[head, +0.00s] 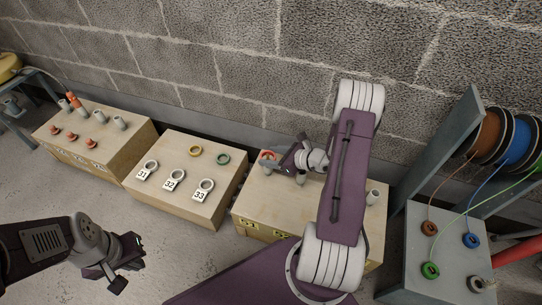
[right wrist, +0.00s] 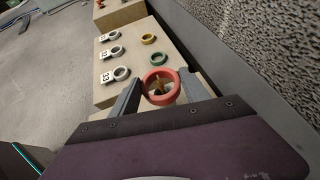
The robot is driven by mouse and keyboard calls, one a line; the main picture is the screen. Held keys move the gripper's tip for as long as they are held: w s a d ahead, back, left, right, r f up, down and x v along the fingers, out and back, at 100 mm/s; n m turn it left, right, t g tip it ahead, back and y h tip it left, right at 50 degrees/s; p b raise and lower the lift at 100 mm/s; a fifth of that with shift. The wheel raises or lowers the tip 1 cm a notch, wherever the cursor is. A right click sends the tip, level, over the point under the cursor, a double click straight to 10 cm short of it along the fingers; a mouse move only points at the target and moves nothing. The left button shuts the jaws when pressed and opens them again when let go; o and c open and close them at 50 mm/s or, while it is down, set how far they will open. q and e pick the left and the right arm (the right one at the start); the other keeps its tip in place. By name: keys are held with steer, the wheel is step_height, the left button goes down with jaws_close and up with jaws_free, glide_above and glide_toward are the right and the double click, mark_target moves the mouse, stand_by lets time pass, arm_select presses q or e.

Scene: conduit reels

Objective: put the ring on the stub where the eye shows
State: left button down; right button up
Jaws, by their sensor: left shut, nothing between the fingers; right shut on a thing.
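A red ring (right wrist: 160,86) sits between the fingers of my right gripper (right wrist: 166,92), which is shut on it. In the head view the ring (head: 267,155) and my right gripper (head: 275,161) are over the back left of the right-hand wooden box (head: 262,211). Through the ring a small tan and dark shape shows; I cannot tell if it is an eye, or whether the ring touches a stub. Grey stubs stand on this box, one below my right wrist (head: 300,178) and one at the right (head: 372,197). My left gripper (head: 125,272) is shut and empty above the floor at lower left.
The middle box (head: 183,205) bears white rings with tags 31, 32 and 33, a yellow ring (head: 195,151) and a green ring (head: 223,158). The left box (head: 110,165) has red caps and stubs. Cable reels (head: 487,134) stand above a grey table (head: 451,225) at right. A block wall runs behind.

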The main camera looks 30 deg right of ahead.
steer(key=shift+f+b, duration=2)
steer(key=shift+f, duration=0.55)
steer(key=shift+s, duration=0.1)
steer(key=o, duration=1.8)
steer(key=shift+o, duration=0.2)
step_height(320, 180, up, 10)
steer(key=p, duration=0.9)
steer(key=shift+r, duration=0.1)
